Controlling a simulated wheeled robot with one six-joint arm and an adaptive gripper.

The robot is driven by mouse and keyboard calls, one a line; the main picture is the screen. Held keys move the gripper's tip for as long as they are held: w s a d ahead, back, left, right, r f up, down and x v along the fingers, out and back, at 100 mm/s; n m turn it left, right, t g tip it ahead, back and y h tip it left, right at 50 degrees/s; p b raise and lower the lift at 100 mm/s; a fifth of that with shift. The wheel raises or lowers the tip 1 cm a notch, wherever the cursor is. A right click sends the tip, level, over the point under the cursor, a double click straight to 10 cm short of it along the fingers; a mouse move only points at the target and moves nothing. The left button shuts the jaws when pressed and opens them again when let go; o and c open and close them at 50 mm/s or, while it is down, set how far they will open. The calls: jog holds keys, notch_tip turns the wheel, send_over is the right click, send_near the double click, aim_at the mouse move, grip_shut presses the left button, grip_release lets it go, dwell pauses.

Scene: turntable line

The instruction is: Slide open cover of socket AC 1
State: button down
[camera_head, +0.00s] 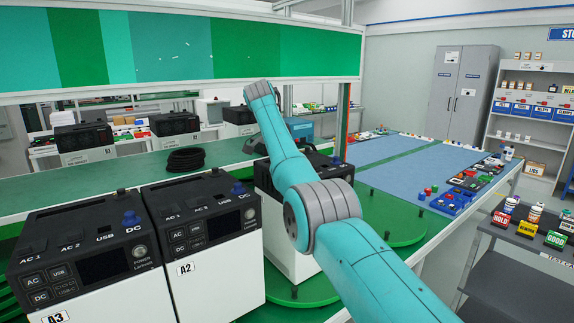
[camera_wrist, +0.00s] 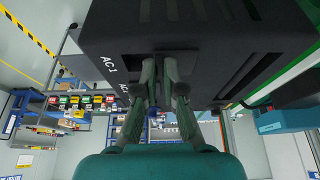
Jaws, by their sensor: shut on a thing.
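A black-topped power unit (camera_head: 328,166) stands on the green turntable in the head view, partly hidden behind my arm. The same black housing (camera_wrist: 210,28) fills the top of the wrist view, with the white label AC 1 (camera_wrist: 108,64) at its left. My gripper (camera_wrist: 165,66) has its fingers close together against the housing, right of that label, shut on what appears to be the AC 1 socket cover. The fingers hide most of the cover, so how far it is open cannot be told. My gripper is not visible in the head view.
Units A3 (camera_head: 85,248) and A2 (camera_head: 200,230) stand close together at the front left. A coiled black cable (camera_head: 185,160) lies on the green bench behind. The blue-matted table (camera_head: 395,165) on the right holds small parts. A grey cart (camera_head: 520,265) stands at the lower right.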

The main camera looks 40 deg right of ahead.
jog(key=shift+w, duration=0.8)
jog(key=shift+r, duration=0.1)
jog(key=c, duration=1.3)
grip_release()
